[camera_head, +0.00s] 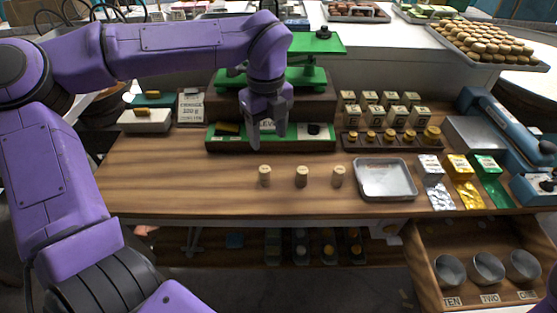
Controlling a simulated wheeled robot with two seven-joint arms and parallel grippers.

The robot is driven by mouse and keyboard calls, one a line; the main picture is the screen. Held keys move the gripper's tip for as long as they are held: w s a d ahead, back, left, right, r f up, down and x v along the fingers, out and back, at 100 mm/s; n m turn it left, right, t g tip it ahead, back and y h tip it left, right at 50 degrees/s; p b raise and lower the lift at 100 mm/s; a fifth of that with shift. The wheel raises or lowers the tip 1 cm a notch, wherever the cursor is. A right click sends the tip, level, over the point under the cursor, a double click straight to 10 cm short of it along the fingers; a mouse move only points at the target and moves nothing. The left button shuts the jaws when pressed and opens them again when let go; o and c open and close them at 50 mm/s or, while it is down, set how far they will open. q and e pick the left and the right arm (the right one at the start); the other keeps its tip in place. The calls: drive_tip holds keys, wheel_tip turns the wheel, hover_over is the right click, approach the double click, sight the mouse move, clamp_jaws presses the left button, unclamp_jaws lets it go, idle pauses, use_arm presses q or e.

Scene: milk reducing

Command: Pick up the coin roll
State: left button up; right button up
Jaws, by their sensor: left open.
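Three small tan cylinders that look like coin rolls stand upright in a row on the wooden table: a left one (264,176), a middle one (302,177) and a right one (338,176). My left gripper (268,138) is open and points down with nothing between its fingers. It is above and slightly behind the left cylinder, apart from it, in front of the green balance scale (318,45).
A metal tray (385,179) lies right of the cylinders. Behind it are a rack of brass weights (390,138) and several small boxes (398,117). Foil packets (440,196) and a blue device (510,125) are at the right. The table's front left (180,190) is clear.

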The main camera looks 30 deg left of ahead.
use_arm(q)
drive_tip(key=p, duration=0.1)
hover_over(265, 169)
drive_tip(key=s, duration=0.1)
wheel_tip(265, 169, down, 4)
drive_tip(key=shift+a+f, duration=0.1)
drive_tip(key=f, duration=0.2)
drive_tip(key=w+f+p, duration=0.1)
drive_tip(key=f, duration=0.2)
drive_tip(key=shift+w, duration=0.2)
drive_tip(key=shift+f, duration=0.1)
drive_tip(key=shift+s, duration=0.35)
drive_tip(key=shift+c, duration=0.2)
drive_tip(key=shift+w, duration=0.1)
clamp_jaws()
use_arm(e)
drive_tip(key=r, duration=0.1)
drive_tip(key=s+r, duration=0.1)
drive_tip(key=shift+s+r, duration=0.15)
drive_tip(key=shift+r, duration=0.2)
